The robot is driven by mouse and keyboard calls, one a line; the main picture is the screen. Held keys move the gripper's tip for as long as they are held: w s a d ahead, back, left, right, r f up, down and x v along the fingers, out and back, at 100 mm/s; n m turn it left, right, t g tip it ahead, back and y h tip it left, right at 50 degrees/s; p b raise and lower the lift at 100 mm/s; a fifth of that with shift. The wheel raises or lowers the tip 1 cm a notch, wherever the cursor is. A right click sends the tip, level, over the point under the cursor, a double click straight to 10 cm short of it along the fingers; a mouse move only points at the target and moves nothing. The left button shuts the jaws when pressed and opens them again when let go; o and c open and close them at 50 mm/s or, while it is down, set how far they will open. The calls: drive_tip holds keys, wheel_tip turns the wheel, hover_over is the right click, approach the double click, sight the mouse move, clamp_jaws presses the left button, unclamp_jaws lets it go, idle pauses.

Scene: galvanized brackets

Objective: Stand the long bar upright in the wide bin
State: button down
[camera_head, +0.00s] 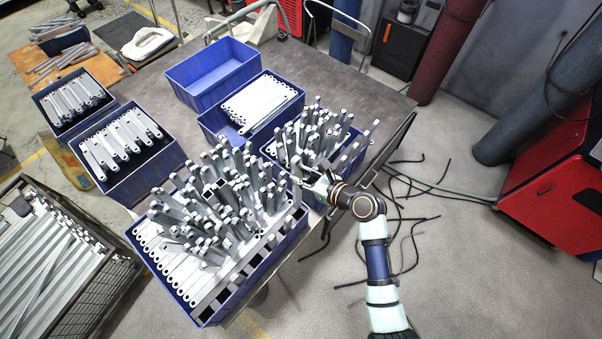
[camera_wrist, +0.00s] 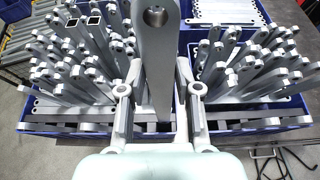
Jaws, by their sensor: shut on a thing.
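My gripper (camera_head: 312,182) is at the near edge of the smaller blue bin, beside the right end of the large blue bin. In the wrist view my gripper (camera_wrist: 157,100) is shut on a long grey bar (camera_wrist: 156,62) with a round hole near its top end. The bar looks upright; its lower end is hidden. The wide blue bin (camera_head: 205,322) holds many bars standing at various tilts, with flat bars lying beneath. The smaller blue bin (camera_head: 357,150) also holds a cluster of standing bars. I cannot tell whether the held bar touches any others.
An empty blue bin (camera_head: 213,73) stands at the back of the grey table (camera_head: 160,66). Another blue bin (camera_head: 215,127) holds flat bars. Two bins (camera_head: 118,178) (camera_head: 48,121) stand at left. A wire crate (camera_head: 95,300) holds long bars. Cables (camera_head: 410,215) lie on the floor.

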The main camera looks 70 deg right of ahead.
drive_tip(key=shift+s+a+f, duration=0.1)
drive_tip(key=shift+s+f, duration=0.05)
drive_tip(key=shift+s, duration=0.15)
hover_over(299, 200)
drive_tip(key=s, duration=0.2)
drive_tip(key=shift+f, duration=2.6)
drive_tip(key=f+b, duration=0.4)
drive_tip(key=a+f+b, duration=0.1)
drive_tip(key=f+b, duration=0.1)
drive_tip(key=f, duration=0.1)
drive_tip(key=shift+d+f+b, duration=0.1)
drive_tip(key=shift+f+b, duration=2.25)
drive_tip(key=shift+f, duration=0.95)
drive_tip(key=c, duration=0.7)
unclamp_jaws()
